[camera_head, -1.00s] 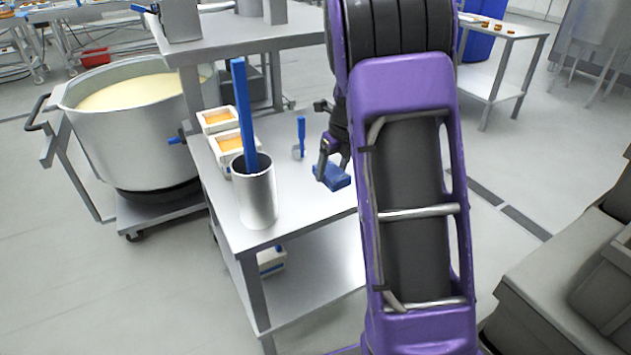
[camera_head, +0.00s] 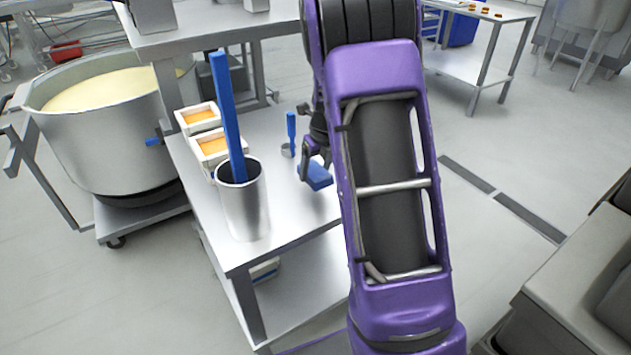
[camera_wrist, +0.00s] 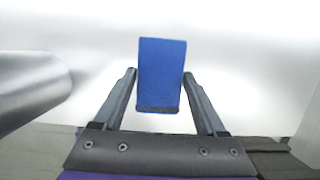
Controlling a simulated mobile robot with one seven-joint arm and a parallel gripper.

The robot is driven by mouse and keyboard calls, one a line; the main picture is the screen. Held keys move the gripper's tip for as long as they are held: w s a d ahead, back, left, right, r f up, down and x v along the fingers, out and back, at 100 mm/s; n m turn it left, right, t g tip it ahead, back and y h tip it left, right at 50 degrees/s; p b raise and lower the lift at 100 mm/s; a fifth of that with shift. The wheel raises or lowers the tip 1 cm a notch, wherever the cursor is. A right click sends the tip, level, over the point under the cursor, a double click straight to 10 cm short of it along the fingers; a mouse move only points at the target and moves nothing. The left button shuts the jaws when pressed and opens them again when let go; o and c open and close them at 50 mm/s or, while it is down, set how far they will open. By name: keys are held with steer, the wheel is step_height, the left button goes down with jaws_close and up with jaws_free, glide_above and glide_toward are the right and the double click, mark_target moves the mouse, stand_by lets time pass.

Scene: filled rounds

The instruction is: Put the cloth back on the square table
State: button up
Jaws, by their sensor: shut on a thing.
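The cloth (camera_head: 316,176) is a small folded blue pad at the right part of the steel table (camera_head: 285,215). My gripper (camera_head: 308,164) is shut on it, partly hidden behind my purple arm. In the wrist view the cloth (camera_wrist: 162,72) lies between the two fingers of my gripper (camera_wrist: 160,78), with the bright tabletop (camera_wrist: 235,85) behind it. I cannot tell whether the cloth touches the tabletop.
A steel cylinder (camera_head: 245,210) with a tall blue-handled tool stands at the table's front left. Two white trays with orange contents (camera_head: 208,146) and a small blue-handled scoop (camera_head: 291,135) are farther back. A large vat (camera_head: 105,130) stands left. The tabletop between cylinder and cloth is clear.

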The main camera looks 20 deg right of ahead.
mark_target(317, 173)
step_height(317, 173, down, 4)
steer(key=shift+r+b, duration=0.15)
steer(key=shift+b, duration=0.15)
steer(key=o, duration=1.2)
steer(key=shift+o, duration=0.2)
steer(key=p+v, duration=0.2)
steer(key=v, duration=1)
steer(key=shift+r, duration=0.1)
